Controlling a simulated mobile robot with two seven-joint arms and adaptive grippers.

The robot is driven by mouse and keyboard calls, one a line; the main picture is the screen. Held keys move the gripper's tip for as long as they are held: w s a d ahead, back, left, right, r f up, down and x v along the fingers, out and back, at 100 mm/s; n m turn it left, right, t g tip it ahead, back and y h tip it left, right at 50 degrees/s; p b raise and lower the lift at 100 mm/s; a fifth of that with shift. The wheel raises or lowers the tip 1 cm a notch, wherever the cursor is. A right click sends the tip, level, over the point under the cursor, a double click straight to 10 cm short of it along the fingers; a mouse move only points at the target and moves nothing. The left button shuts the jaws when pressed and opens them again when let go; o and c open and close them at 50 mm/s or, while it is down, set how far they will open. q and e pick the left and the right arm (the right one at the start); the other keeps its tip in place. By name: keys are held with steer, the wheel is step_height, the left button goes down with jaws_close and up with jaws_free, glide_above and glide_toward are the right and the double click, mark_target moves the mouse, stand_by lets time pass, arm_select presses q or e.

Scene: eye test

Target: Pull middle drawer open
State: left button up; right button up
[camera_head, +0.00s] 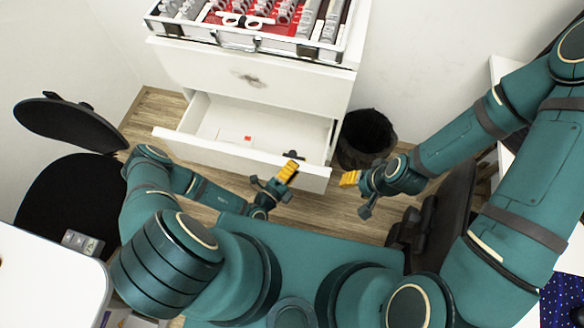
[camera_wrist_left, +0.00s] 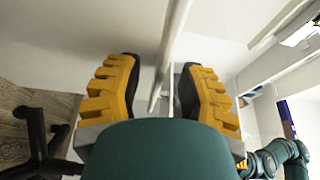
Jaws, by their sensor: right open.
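A white drawer cabinet (camera_head: 252,78) stands against the wall in the head view. Its top drawer front is shut. The drawer below it (camera_head: 225,150) is pulled out, with its inside showing; anything lower is hidden. My left gripper (camera_head: 291,163) is at the right part of this drawer's front panel. In the left wrist view, the yellow fingers of my left gripper (camera_wrist_left: 158,88) are apart, with the thin white panel edge (camera_wrist_left: 172,50) between them and gaps showing. My right gripper (camera_head: 350,178) is open and empty, to the right of the drawer's front corner.
An open case (camera_head: 228,38) with grey parts in red lining sits on the cabinet. A small red item (camera_head: 247,138) lies in the drawer. A black bin (camera_head: 367,135) stands right of the cabinet. A black chair (camera_head: 68,190) is at the left, near a white table (camera_head: 45,275).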

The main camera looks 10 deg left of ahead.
arm_select(q)
steer(key=v, duration=1.2)
stand_by(0.6)
